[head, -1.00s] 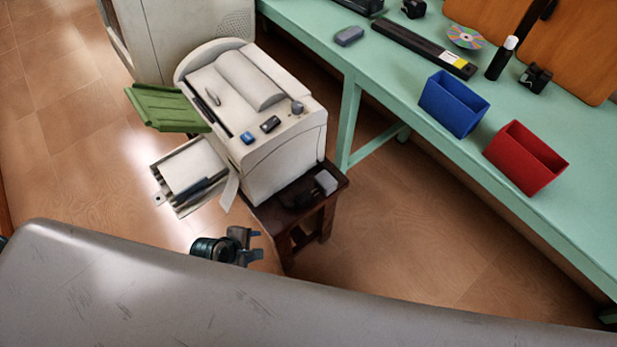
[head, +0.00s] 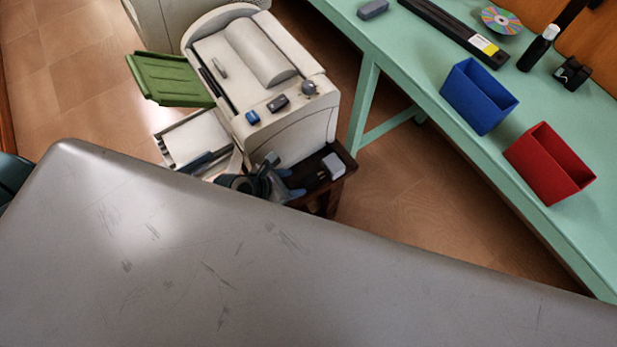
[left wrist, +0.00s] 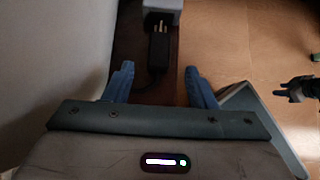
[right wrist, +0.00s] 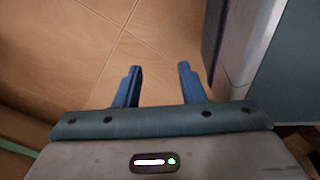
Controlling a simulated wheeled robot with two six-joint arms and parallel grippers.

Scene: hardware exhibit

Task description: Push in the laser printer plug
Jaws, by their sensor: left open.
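The black plug (left wrist: 158,48) lies on the dark wooden stand (left wrist: 130,40), its brass prongs pointing at the white socket block (left wrist: 162,5). A gap shows between prongs and block. In the head view the socket block (head: 334,166) sits on the stand (head: 345,158) beside the laser printer (head: 265,80). My left gripper (head: 284,177) is over the stand, next to the printer. In its wrist view the left gripper (left wrist: 157,82) is open and empty, its fingers on either side of the plug's cord, short of the plug body. My right gripper (right wrist: 160,74) is open and empty above the floor.
The printer's side is close on the left in the left wrist view. A green table (head: 400,75) carries a blue bin (head: 478,97) and a red bin (head: 548,165). A grey scratched surface (head: 200,250) fills the head view's foreground.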

